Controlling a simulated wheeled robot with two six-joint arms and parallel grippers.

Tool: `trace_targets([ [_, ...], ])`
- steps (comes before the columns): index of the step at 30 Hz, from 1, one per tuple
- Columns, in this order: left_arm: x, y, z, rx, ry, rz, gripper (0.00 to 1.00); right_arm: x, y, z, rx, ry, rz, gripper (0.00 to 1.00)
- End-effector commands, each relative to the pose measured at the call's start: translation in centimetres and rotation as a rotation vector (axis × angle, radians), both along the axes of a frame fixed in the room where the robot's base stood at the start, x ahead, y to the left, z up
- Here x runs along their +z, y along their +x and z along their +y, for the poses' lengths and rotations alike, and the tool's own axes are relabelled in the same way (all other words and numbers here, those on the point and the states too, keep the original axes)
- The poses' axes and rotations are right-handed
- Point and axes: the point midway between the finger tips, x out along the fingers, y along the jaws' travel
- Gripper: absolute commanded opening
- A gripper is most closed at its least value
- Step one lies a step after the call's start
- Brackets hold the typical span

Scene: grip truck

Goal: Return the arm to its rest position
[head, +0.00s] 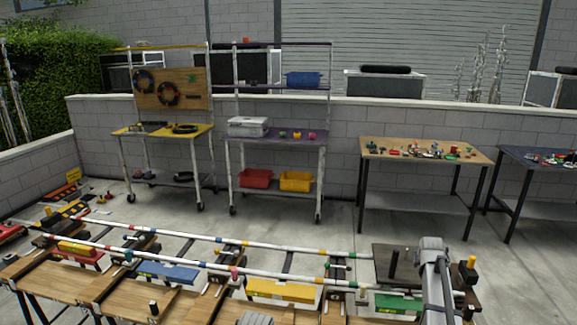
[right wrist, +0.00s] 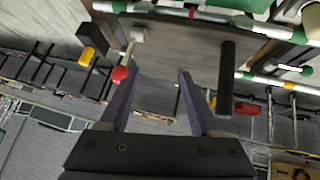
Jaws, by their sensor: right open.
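My right arm (head: 435,275) reaches up at the lower right of the head view, over the right end of the workbench. Its gripper is not clearly visible there. In the right wrist view my right gripper (right wrist: 157,76) is open, its two dark fingers apart with nothing between them. A black upright post (right wrist: 226,78) stands just right of the fingers, and a red knob (right wrist: 120,73) shows by the left finger. My left gripper is not in view.
The wooden workbench (head: 190,300) carries long striped rails (head: 300,247) and coloured blocks, including a yellow one (head: 283,290). A dark board (head: 410,255) lies beside my right arm. Behind are a shelf cart (head: 275,140) and a wooden table (head: 385,149), with open floor between.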

Motion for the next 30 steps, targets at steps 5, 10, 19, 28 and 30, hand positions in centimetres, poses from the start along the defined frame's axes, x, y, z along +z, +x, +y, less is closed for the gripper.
trace_targets([
  [5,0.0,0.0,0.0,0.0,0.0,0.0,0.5,-1.7,-3.2,12.5,0.113,0.059,0.117,0.64],
  [10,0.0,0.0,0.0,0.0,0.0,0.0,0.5,-3.2,-8.3,23.8,0.226,0.104,0.254,0.64],
  [19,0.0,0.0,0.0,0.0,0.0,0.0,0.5,-4.9,-22.3,39.5,0.428,0.129,0.532,0.64],
  [28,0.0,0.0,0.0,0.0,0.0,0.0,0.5,-5.2,-32.9,45.4,0.546,0.101,0.724,0.64],
  [30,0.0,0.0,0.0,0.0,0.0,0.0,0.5,-5.1,-33.8,45.7,0.556,0.097,0.742,0.64],
])
